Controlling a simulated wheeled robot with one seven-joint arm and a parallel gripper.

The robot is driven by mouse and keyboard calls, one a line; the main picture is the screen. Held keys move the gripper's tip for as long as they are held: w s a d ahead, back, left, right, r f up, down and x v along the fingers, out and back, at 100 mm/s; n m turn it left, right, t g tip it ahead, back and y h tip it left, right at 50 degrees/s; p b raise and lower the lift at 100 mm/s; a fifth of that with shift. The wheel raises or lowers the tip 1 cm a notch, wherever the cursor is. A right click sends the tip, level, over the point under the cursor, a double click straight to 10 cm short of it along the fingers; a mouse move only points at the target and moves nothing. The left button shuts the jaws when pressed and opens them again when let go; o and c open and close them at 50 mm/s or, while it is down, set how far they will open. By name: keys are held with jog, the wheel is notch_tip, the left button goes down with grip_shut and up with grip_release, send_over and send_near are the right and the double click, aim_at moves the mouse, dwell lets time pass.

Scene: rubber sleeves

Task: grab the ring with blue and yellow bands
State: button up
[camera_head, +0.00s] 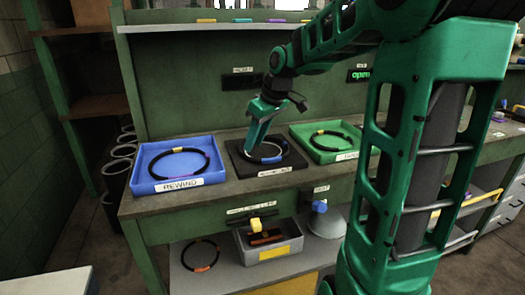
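A ring (281,149) lies on a black square pad (240,163) at the middle of the bench. It shows a blue band at its front; no yellow band is visible on it, and my gripper hides its left part. My gripper (250,148) points down at the left side of this ring; I cannot tell whether its fingers touch or hold it. A black ring (153,160) with a yellow and a purple band lies in the blue tray (180,185). Another black ring (343,133) with a yellow band lies in the green tray (318,152).
The blue tray is labelled REWIND. A shelf (200,27) with small coloured pieces runs above the bench. Below, a black ring (201,256) with an orange band lies beside a grey bin (268,247). A yellow knob (256,224) and a blue knob (319,206) are at the front.

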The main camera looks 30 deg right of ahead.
aim_at(249, 157)
jog(key=shift+a+x, duration=0.2)
jog(key=shift+x, duration=2.35)
grip_shut()
